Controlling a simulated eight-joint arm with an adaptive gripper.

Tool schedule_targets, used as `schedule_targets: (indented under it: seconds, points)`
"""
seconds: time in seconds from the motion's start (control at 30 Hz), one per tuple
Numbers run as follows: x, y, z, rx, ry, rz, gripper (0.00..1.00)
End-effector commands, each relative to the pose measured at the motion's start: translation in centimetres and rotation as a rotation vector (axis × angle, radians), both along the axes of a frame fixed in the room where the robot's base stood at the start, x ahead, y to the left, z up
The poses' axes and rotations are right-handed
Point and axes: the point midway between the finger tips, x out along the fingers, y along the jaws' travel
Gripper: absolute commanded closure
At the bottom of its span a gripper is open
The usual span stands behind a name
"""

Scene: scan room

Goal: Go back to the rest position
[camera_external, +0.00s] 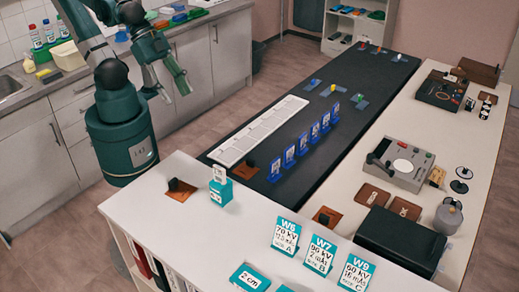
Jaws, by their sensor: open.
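My gripper (174,92) hangs in the air at the upper left, in front of the grey cabinets and beside my green base. Its fingers point down and are apart, with nothing seen between them. Part of my arm runs out of the top of the picture. The gripper is clear of the dark table (345,80) to its right and touches nothing that I can see.
A sink counter (70,72) with bottles stands behind my base. A white shelf top (190,230) with teal cards (321,254) is in front. The dark table holds a white strip (262,130) and several blue stands (302,140). Open floor (225,112) lies between.

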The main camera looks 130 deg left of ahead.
Motion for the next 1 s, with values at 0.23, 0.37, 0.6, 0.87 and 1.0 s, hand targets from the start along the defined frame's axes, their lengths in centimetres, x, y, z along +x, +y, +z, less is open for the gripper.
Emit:
schedule_targets:
  seconds: [0.23,0.37,0.6,0.87,1.0]
  points:
    - [0.0,0.0,-4.1,0.000,0.000,0.000,0.58]
    - [0.0,0.0,-5.0,0.000,0.000,0.000,0.58]
    - [0.0,0.0,-5.2,0.000,0.000,0.000,0.58]
    - [0.0,0.0,-5.1,0.000,0.000,0.000,0.58]
    - [0.0,0.0,-5.1,0.000,0.000,0.000,0.58]
